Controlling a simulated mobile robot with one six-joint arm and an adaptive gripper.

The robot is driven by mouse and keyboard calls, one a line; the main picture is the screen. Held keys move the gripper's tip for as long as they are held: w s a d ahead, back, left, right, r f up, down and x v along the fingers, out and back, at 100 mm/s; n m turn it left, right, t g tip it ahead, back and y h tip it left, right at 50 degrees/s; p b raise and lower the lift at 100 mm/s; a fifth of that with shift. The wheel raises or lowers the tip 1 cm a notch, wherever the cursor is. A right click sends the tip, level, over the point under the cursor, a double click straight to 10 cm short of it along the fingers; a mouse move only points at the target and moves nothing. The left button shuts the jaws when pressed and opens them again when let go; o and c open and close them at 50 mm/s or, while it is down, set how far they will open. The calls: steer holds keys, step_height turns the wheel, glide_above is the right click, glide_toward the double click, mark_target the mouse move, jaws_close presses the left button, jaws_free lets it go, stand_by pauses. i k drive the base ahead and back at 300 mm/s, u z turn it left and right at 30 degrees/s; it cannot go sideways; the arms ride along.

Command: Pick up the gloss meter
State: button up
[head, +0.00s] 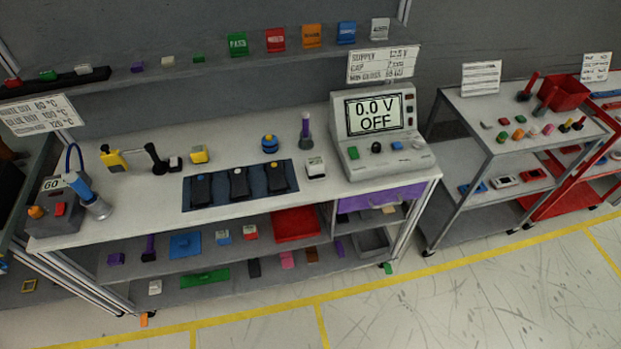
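No object is readably marked as a gloss meter, so I cannot tell for sure which it is. A small white box with a dark marked upper face (315,168) stands on the workbench top, just right of the blue mat and left of the power supply; it may be the gloss meter. A small yellow block with a grey patch (199,154) sits behind the mat's left end. Small boxes with pale labels, one blue (222,237) and one red (250,232), stand on the shelf below. My gripper is not in view.
The blue mat (217,203) holds three dark devices. The power supply (358,153) reads 0.0 V OFF at the bench's right. A blue-handled tool (96,205) stands near the left edge. A second shelf unit (486,153) is at right. Open floor (400,310) lies in front.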

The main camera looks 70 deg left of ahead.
mark_target(316, 166)
steer(key=k, duration=1.65)
steer(key=u, duration=2.05)
steer(key=i, duration=0.75)
steer(key=z, duration=0.15)
